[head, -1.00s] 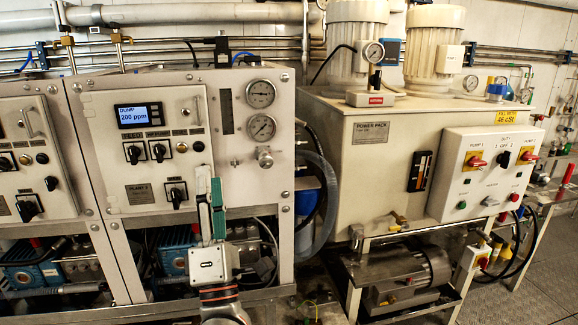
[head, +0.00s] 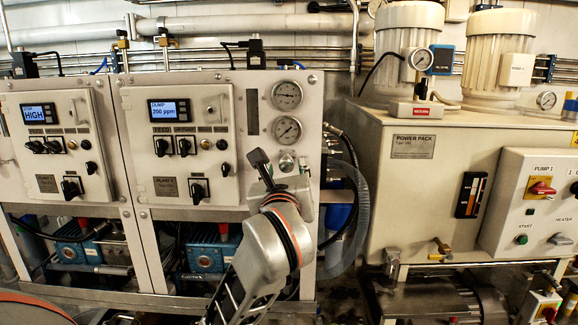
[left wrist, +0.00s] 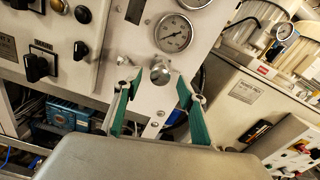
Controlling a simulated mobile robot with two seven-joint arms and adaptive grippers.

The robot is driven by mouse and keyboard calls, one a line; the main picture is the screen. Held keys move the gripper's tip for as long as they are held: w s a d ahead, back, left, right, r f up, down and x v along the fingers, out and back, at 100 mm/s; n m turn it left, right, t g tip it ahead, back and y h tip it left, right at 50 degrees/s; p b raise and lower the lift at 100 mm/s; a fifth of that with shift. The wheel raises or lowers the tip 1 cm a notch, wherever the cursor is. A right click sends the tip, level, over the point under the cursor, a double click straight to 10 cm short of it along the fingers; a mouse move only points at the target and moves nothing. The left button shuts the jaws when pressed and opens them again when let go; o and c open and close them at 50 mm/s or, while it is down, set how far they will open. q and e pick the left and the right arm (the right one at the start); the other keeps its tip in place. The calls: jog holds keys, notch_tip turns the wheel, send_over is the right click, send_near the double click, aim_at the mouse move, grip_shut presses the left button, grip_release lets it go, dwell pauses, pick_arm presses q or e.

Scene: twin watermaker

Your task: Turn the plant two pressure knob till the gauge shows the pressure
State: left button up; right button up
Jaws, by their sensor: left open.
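The plant two pressure knob (head: 287,161) is a small round metal knob on the white panel, below two round gauges. The lower gauge (head: 288,130) and upper gauge (head: 288,95) have needles too small to read in the head view. My left gripper (head: 275,172) is at the knob, mostly hidden by its own wrist. In the left wrist view, its two green-padded fingers (left wrist: 159,86) are open, one on each side of the knob (left wrist: 160,73). I cannot tell whether either finger touches it. The lower gauge (left wrist: 173,33) shows just above. My right gripper is not in view.
The panel left of the knob carries a display (head: 169,110) reading 200 ppm and black switches (head: 199,190). A small fitting (left wrist: 125,60) sits left of the knob. Hoses (head: 350,190) run at the panel's right edge, before the power pack (head: 415,205).

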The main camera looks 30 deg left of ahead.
aim_at(286, 166)
pick_arm(q)
jog(key=x, duration=0.5)
jog(key=shift+d, duration=0.1)
jog(key=c, duration=1.2)
